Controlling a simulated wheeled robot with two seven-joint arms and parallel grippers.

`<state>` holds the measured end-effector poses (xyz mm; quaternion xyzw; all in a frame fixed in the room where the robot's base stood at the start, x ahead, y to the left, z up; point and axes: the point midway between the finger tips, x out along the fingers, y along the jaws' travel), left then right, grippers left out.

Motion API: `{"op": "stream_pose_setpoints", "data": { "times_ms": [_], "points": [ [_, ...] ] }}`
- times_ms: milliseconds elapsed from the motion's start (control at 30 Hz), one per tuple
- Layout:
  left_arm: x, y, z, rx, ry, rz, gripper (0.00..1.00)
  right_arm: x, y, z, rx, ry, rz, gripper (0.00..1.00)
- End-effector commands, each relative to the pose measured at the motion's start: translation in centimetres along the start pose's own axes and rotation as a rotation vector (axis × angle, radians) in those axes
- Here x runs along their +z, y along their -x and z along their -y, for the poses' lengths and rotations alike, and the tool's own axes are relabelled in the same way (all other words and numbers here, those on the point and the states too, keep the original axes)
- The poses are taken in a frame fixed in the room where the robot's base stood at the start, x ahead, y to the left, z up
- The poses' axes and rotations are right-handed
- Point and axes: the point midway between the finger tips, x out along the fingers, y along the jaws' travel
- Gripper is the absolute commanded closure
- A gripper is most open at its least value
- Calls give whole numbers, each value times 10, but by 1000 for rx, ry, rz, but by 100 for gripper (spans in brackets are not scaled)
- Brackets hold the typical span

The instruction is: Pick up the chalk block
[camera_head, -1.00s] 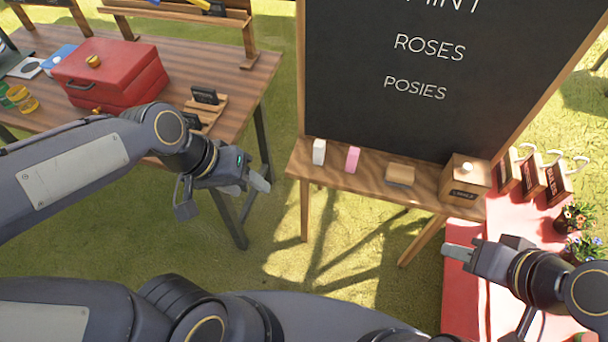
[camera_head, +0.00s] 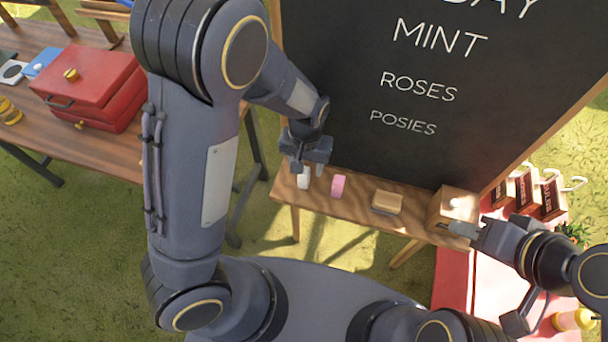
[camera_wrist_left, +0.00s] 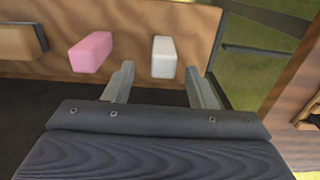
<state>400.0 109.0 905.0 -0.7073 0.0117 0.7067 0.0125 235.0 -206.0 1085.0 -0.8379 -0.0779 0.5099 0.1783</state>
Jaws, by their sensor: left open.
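A white chalk block (camera_head: 304,179) stands on the wooden ledge of the chalkboard, near its left end. A pink block (camera_head: 338,186) stands to its right. My left gripper (camera_head: 307,167) is open and pointed down at the white block, partly covering it in the head view. In the left wrist view the white block (camera_wrist_left: 164,57) lies between the lines of the two fingers, just past their tips, and the pink block (camera_wrist_left: 91,52) is outside them. No contact shows. My right gripper (camera_head: 462,230) is in front of the small wooden box; its finger gap is not clear.
The ledge (camera_head: 362,213) also holds an eraser-like block (camera_head: 387,201) and a wooden box (camera_head: 453,207). The chalkboard (camera_head: 430,95) rises behind. A red box (camera_head: 90,80) sits on the left table. Signs with hooks (camera_head: 527,190) stand at right.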

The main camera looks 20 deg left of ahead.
Motion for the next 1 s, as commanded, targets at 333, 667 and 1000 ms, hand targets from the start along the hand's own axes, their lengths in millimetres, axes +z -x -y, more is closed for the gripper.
{"op": "stream_pose_setpoints", "data": {
  "times_ms": [333,667,1000],
  "points": [
    [3,-35,4,0,0,2,49,-2,4,2,0,0,0,64],
    [3,-35,4,1,0,1,70,-2,4,2,0,0,0,64],
    [3,-35,4,1,0,1,98,-2,4,2,0,0,0,64]
  ]
}}
